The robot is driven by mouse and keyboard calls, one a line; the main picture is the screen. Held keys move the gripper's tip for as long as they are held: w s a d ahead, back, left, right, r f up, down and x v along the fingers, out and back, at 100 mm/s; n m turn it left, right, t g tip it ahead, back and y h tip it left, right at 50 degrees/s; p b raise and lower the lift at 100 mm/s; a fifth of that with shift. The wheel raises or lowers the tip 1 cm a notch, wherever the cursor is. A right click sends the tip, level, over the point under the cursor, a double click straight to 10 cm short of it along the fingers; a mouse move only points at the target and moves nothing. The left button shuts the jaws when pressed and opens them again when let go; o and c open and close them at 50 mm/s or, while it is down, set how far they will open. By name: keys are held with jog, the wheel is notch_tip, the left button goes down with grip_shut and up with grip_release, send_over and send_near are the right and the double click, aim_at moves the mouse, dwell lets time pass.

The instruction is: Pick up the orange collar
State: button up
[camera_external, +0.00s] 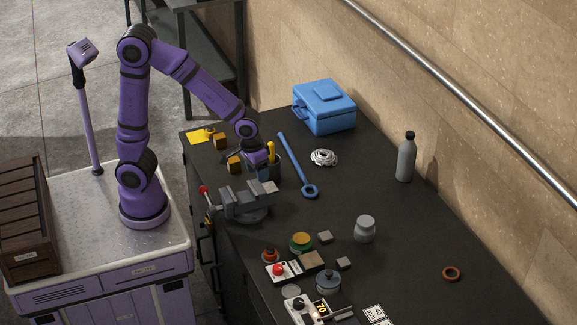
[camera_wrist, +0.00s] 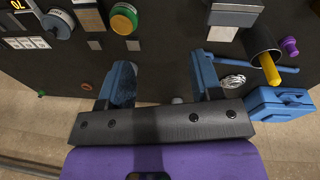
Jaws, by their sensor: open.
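The orange collar (camera_external: 452,273) is a small ring lying flat on the dark bench, at the right in the external view. In the wrist view a small orange shape (camera_wrist: 86,87), which looks like the collar, lies left of the left blue finger, near the bench edge. My gripper (camera_external: 258,172) is at the far-left part of the bench, above and behind the vise, well away from the collar. In the wrist view my gripper (camera_wrist: 163,78) has its two blue fingers wide apart with nothing between them. Its fingertips are partly hidden in the external view.
A grey bottle (camera_external: 405,157) and jar (camera_external: 365,229) stand towards the collar. Bench around the collar is clear.

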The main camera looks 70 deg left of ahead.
jog(key=g+y, duration=0.1)
send_near(271, 247)
jog(key=shift+s+a+f+n, duration=0.15)
jog(key=shift+n, duration=0.25)
jog(key=shift+f, duration=5.5)
jog(key=c, duration=0.8)
jog(key=shift+w+d+r, duration=0.1)
jog(key=shift+w+d, duration=0.1)
